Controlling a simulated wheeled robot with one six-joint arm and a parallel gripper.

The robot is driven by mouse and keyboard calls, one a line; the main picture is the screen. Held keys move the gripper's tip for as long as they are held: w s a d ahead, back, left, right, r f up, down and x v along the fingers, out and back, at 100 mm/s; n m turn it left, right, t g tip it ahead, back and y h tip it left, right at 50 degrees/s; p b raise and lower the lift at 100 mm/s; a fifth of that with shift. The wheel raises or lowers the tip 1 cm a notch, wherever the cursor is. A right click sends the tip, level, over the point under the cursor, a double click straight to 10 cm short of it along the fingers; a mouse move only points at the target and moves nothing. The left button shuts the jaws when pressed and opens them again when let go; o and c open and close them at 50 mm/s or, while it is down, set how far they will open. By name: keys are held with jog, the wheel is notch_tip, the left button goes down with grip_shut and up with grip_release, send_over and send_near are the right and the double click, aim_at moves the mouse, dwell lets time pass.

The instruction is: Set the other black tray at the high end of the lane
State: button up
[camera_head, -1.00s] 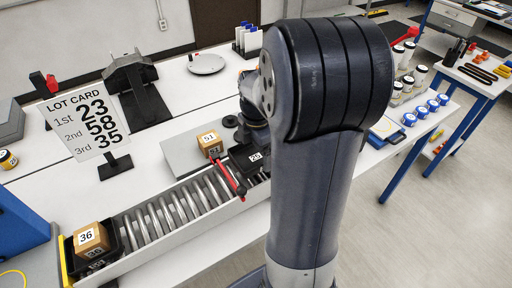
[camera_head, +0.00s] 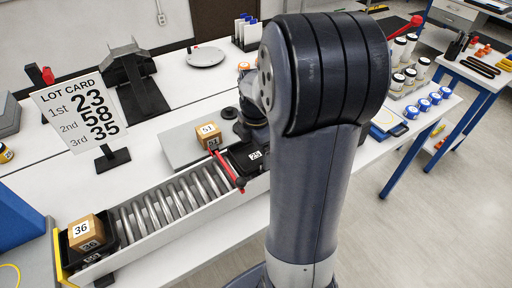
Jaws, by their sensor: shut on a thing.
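A black tray (camera_head: 255,156) with a white label reading 25 is at the upper right end of the roller lane (camera_head: 160,212), just beyond a red bar. My gripper (camera_head: 257,132) is at this tray and shut on it; my arm hides its fingers and the tray's right part. I cannot tell whether the tray rests fully on the rollers. Another black tray (camera_head: 113,242) stands at the lane's lower left end, with a cardboard box (camera_head: 88,231) marked 36 in it.
The red bar (camera_head: 228,170) slants across the lane beside the held tray. A box marked 51 (camera_head: 208,136) sits on a grey plate behind it. A yellow end piece (camera_head: 59,258) closes the lower end. The middle rollers are bare.

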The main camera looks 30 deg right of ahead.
jog(key=shift+f, duration=0.3)
